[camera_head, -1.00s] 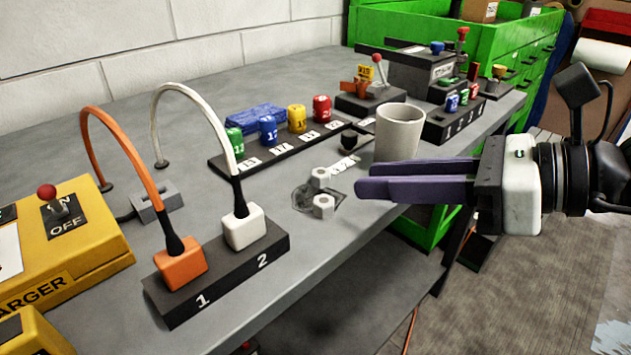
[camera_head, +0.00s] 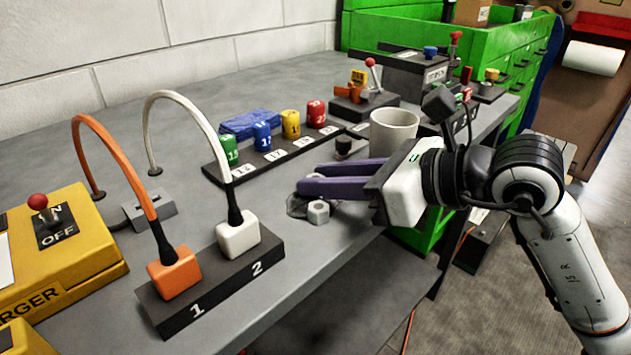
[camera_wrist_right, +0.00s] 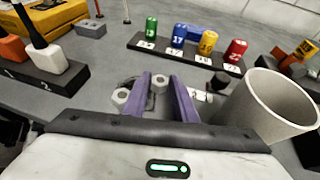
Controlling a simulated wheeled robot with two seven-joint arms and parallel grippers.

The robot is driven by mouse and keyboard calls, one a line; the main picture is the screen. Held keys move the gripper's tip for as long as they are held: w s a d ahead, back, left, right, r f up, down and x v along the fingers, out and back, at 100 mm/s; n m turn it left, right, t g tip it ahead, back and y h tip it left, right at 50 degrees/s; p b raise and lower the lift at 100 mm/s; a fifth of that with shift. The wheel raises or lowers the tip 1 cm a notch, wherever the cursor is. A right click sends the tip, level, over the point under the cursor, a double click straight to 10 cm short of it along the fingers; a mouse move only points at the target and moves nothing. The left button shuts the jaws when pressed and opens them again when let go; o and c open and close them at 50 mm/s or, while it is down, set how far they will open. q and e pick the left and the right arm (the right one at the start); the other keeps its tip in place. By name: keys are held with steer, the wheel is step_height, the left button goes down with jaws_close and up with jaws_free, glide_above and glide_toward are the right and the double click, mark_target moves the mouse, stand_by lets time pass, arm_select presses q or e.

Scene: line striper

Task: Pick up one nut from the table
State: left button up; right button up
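Two light grey nuts lie on the grey table by a dark round patch. The nearer nut (camera_head: 318,211) shows just below my right gripper's fingers in the head view; it also shows left of the fingers in the right wrist view (camera_wrist_right: 121,97). The other nut (camera_wrist_right: 160,83) appears between the purple fingertips in the wrist view and is hidden behind the fingers in the head view. My right gripper (camera_head: 305,179) is open, with a gap between its fingers (camera_wrist_right: 160,82). I cannot tell how high the tips are above the table. My left gripper is not in view.
A beige cup (camera_head: 393,132) stands close behind the right gripper. A black rack (camera_head: 215,172) of coloured, numbered cylinders lies beyond the nuts. A block with cable plugs (camera_head: 212,280) and a yellow charger (camera_head: 70,250) are at left. The table's front edge runs below the gripper.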

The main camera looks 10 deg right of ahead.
jaws_close()
step_height(320, 180, up, 10)
steer(key=p, duration=0.2)
stand_by(0.4)
